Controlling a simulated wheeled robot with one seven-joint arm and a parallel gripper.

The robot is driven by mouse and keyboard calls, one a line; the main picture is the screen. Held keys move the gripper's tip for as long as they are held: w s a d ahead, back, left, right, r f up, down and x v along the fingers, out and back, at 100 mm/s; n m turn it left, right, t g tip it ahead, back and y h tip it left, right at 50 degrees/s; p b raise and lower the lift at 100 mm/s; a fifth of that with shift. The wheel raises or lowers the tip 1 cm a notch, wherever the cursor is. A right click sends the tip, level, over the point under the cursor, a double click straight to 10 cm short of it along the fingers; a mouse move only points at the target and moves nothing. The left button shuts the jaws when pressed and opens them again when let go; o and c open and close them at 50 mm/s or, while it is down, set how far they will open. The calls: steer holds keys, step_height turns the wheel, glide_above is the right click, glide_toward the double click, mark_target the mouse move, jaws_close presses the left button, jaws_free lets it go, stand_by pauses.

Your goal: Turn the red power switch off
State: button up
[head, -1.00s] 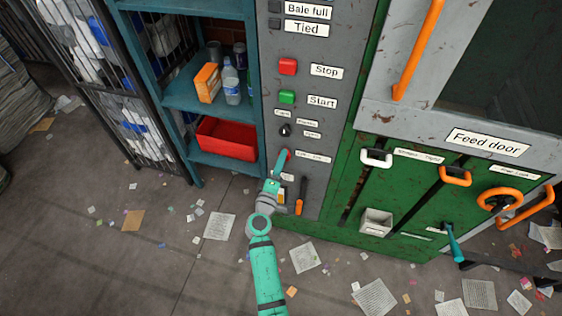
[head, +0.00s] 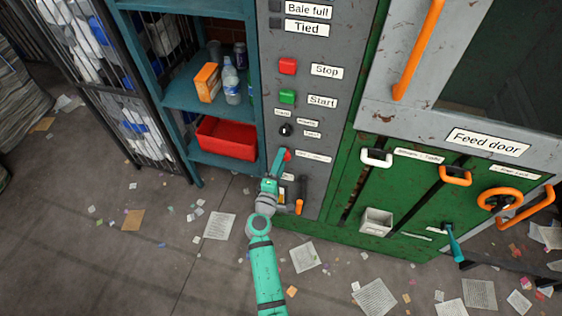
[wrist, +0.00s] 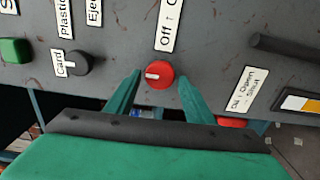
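The red power switch (wrist: 160,75) is a round red knob with a short white mark on its left side in the wrist view. It is on the grey panel beside a label reading "Off" and a partly cut-off second word. In the head view only a small red part of it (head: 288,155) shows beside my gripper (head: 279,157). In the wrist view my gripper (wrist: 159,77) is open, with one green finger on each side of the knob and visible gaps between fingers and knob. I cannot tell how deep the fingertips reach.
A black selector knob (wrist: 77,64) is left of the switch in the wrist view. A dark bar (wrist: 285,48) is at the right. In the head view, an orange-handled lever (head: 299,206) sits below, and a teal shelf with a red bin (head: 226,138) stands to the left.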

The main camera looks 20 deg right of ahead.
stand_by(0.3)
steer(key=v, duration=1.1)
steer(key=shift+w, duration=0.1)
steer(key=s+a+f+m+y, duration=0.1)
steer(key=s+a+f+y, duration=0.15)
steer(key=s, duration=0.35)
steer(key=s+a+f+m+g+y, duration=0.1)
steer(key=s+a+f+y, duration=0.15)
steer(key=s, duration=0.35)
steer(key=s+a+f+m+y, duration=0.1)
steer(key=s+a+f+y, duration=0.15)
steer(key=s, duration=0.35)
steer(key=s+a+r+m, duration=0.1)
steer(key=s+r+m, duration=0.1)
steer(key=s+r, duration=0.2)
steer(key=s+a+r+m+t+y, duration=0.1)
steer(key=s+a+r+m, duration=0.1)
steer(key=s+r, duration=0.3)
steer(key=s+a+r+m+y, duration=0.1)
steer(key=s+r+m, duration=0.3)
steer(key=s, duration=0.4)
steer(key=shift+s+a+r+y, duration=0.25)
steer(key=shift+s+a+r, duration=0.1)
steer(key=shift+a+r, duration=0.3)
steer(key=shift+d+r, duration=0.1)
steer(key=shift+d, duration=0.05)
steer(key=c, duration=0.5)
steer(key=shift+d+m, duration=0.1)
steer(key=shift+m, duration=0.2)
steer(key=shift+c, duration=0.4)
